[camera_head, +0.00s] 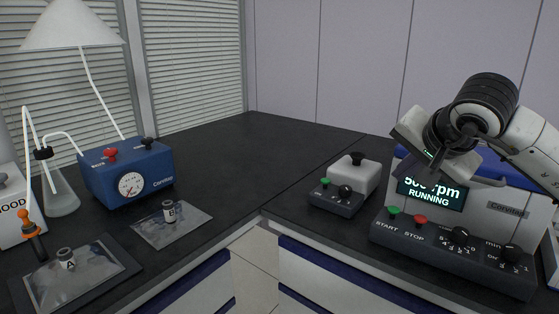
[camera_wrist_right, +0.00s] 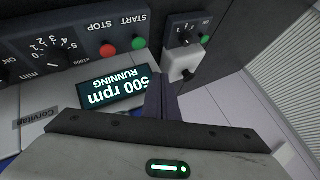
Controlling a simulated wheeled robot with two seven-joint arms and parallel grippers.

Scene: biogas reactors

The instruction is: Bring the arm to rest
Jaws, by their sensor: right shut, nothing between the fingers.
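My right gripper (camera_head: 452,160) hangs over the centrifuge-like machine (camera_head: 490,222) at the right of the head view, in front of its upper part. Its fingers are shut and empty. They show as a dark joined pair in the wrist view (camera_wrist_right: 161,98), beside the machine's lit display (camera_wrist_right: 113,88). The display (camera_head: 431,192) reads 500 rpm RUNNING and is partly covered by the gripper in the head view. My left gripper is not in view.
A small grey device with black knobs (camera_head: 350,179) stands left of the machine. The back bench is clear.

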